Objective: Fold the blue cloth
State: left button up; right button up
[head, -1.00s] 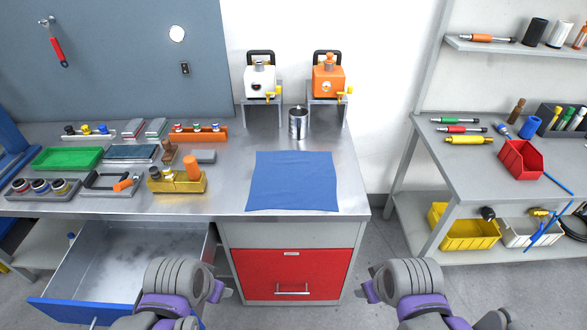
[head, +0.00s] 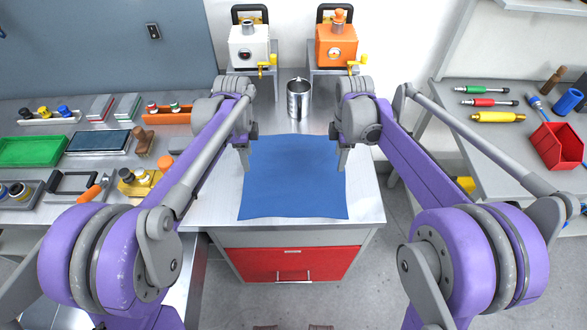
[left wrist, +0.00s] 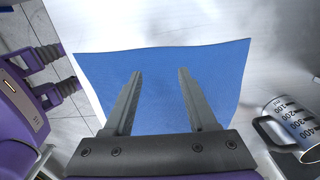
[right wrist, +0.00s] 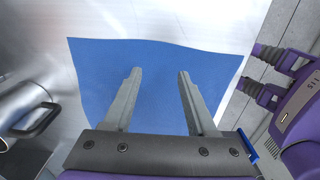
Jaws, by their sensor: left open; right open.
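The blue cloth (head: 293,185) lies flat and spread out on the metal bench top, near its front right part. My left gripper (head: 245,168) is over the cloth's left edge, pointing down. In the left wrist view its two fingers (left wrist: 157,75) are apart with cloth (left wrist: 215,75) below them. My right gripper (head: 342,165) is over the cloth's right edge. In the right wrist view its fingers (right wrist: 158,75) are apart above the cloth (right wrist: 150,58). Both are empty; whether the fingertips touch the cloth is unclear.
A metal measuring cup (head: 299,99) stands just behind the cloth. White (head: 249,46) and orange (head: 336,45) machines stand on raised stands at the back. A yellow block (head: 140,182) and trays of parts lie to the left. A red drawer (head: 290,263) is below the bench.

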aim_at(251, 174)
pick_arm(q)
jog(key=f, duration=0.4)
jog(key=shift+w+f, duration=0.2)
pick_arm(e)
jog(key=f, duration=0.4)
jog(key=shift+w+f, duration=0.15)
jog(key=shift+w, duration=0.05)
pick_arm(q)
jog(key=shift+f, duration=0.7)
pick_arm(e)
jog(key=shift+f, duration=0.75)
pick_arm(q)
jog(key=shift+f, duration=0.15)
pick_arm(e)
jog(key=shift+f, duration=0.15)
pick_arm(q)
jog(key=shift+s, duration=0.15)
jog(key=shift+c, duration=0.8)
pick_arm(e)
jog(key=shift+s, duration=0.15)
jog(key=shift+c, duration=0.8)
pick_arm(q)
grip_shut()
pick_arm(e)
grip_shut()
